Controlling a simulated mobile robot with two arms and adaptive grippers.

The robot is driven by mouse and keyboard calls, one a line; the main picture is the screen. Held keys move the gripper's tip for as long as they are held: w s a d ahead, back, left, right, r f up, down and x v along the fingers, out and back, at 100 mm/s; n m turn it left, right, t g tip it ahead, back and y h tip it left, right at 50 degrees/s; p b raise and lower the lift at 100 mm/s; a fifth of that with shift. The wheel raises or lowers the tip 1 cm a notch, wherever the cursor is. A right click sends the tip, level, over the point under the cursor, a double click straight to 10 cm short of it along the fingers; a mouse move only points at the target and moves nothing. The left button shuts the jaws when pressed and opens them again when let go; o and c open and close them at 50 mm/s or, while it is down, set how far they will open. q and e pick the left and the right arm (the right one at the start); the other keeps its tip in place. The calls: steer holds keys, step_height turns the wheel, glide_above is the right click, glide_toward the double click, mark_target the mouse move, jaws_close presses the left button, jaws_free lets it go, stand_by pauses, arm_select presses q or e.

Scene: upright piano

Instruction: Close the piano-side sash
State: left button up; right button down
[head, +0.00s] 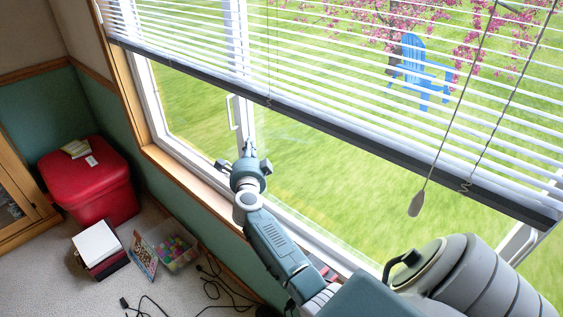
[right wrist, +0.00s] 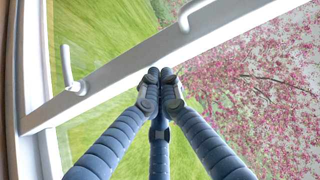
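A wide white-framed window with sashes fills the middle of the head view. A white sash stile (head: 244,112) with a white pull handle (head: 232,113) stands left of centre, and glass lies on both sides of it. My right gripper (head: 249,146) is in front of the lower part of this stile, its fingers pointing at the window. In the right wrist view the fingertips (right wrist: 160,76) are together with nothing visible between them, beside the white sash bar (right wrist: 120,75). Handles stick out from the bar (right wrist: 70,72). I cannot tell whether the fingers touch it. My left gripper is not in view.
A half-raised white blind (head: 330,90) hangs over the upper window, its cord tassel (head: 417,204) dangling at right. Below the wooden sill (head: 190,181) are a red stool (head: 90,182), a white-topped box (head: 97,244), a clear bin (head: 176,250) and black cables on the carpet.

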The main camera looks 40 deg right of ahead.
steer(key=shift+w+a+r, duration=0.1)
steer(key=shift+r, duration=0.05)
steer(key=v, duration=1.2)
